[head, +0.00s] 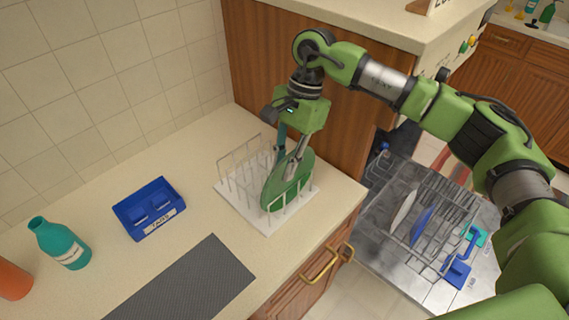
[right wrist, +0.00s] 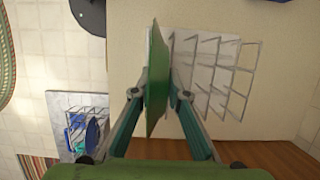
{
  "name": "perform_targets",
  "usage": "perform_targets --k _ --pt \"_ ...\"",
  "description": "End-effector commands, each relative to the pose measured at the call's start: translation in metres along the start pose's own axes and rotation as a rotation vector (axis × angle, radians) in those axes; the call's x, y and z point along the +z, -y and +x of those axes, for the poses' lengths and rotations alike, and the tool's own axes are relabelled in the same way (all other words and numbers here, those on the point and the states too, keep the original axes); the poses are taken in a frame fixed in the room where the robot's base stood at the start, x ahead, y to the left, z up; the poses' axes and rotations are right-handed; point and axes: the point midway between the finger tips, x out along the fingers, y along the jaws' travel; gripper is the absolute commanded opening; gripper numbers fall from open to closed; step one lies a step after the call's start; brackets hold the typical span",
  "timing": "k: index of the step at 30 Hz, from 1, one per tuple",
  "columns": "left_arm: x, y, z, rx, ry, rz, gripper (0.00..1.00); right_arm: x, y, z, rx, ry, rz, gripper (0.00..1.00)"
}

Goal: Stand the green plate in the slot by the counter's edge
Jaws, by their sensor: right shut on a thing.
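The green plate (head: 288,183) is upright in the head view, at the front side of the white dish rack (head: 234,204), by the counter's edge. My right gripper (head: 294,154) is above the rack and shut on the plate's upper part. In the right wrist view the plate (right wrist: 157,80) shows edge-on between the fingers of the gripper (right wrist: 158,95). The rack's wires (right wrist: 215,70) show to the right of it there. Whether the plate's lower rim rests in a slot I cannot tell. My left gripper is not in view.
A blue caddy (head: 149,208), a teal bottle (head: 59,243) and a dark ribbed mat (head: 185,285) are on the counter to the left. The open dishwasher rack (head: 420,215) with a white and a blue plate is below right. A wooden panel (head: 268,70) stands behind.

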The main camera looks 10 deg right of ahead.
Motion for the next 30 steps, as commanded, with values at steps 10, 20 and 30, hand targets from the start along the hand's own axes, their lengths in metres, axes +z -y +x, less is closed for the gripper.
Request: perform_targets --k 10,20,30 --pt "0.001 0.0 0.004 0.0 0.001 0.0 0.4 -0.001 0.0 0.004 -0.001 0.0 0.0 0.0" --pt "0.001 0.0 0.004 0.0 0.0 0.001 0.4 -0.001 0.0 0.004 -0.001 0.0 0.0 0.34" --pt "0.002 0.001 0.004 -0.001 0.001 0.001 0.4 -0.002 0.001 -0.007 -0.003 -0.001 0.0 0.34"
